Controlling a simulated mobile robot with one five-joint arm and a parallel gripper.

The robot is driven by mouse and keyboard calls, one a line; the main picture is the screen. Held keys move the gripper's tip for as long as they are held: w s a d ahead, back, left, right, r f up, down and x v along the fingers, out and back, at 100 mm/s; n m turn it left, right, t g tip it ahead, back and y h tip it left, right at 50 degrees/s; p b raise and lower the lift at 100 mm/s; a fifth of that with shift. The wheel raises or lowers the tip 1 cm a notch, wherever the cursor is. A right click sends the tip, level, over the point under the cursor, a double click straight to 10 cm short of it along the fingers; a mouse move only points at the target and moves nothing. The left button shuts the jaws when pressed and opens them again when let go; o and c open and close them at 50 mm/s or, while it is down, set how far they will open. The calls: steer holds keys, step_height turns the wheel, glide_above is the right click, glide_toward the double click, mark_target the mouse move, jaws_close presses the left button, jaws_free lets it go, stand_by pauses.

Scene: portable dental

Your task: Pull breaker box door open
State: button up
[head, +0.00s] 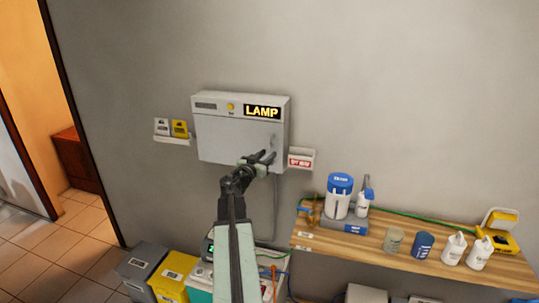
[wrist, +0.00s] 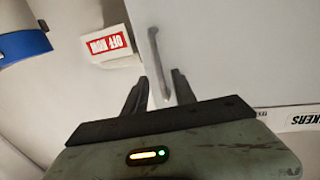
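The breaker box (head: 228,150) is a pale grey wall box with a yellow button and a LAMP sign on its upper strip. Its door front (wrist: 225,45) fills much of the wrist view and looks closed. A thin grey bar handle (wrist: 154,50) stands on the door near its edge. My gripper (head: 265,158) is in front of the box's lower right part. In the wrist view my gripper (wrist: 160,86) has its fingers apart, with the handle's near end appearing between them. I cannot tell whether either finger touches it.
A small holder with a red-and-white sign (head: 301,160) is right of the box; a small shelf (head: 172,140) with cards is left. A wooden counter (head: 400,262) with bottles and tubs is at lower right. Bins (head: 146,262) stand at lower left.

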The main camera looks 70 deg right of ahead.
steer(key=d, duration=0.2)
steer(key=shift+s+d, duration=0.15)
steer(key=shift+d, duration=0.2)
steer(key=shift+a, duration=0.1)
jaws_close()
stand_by(0.9)
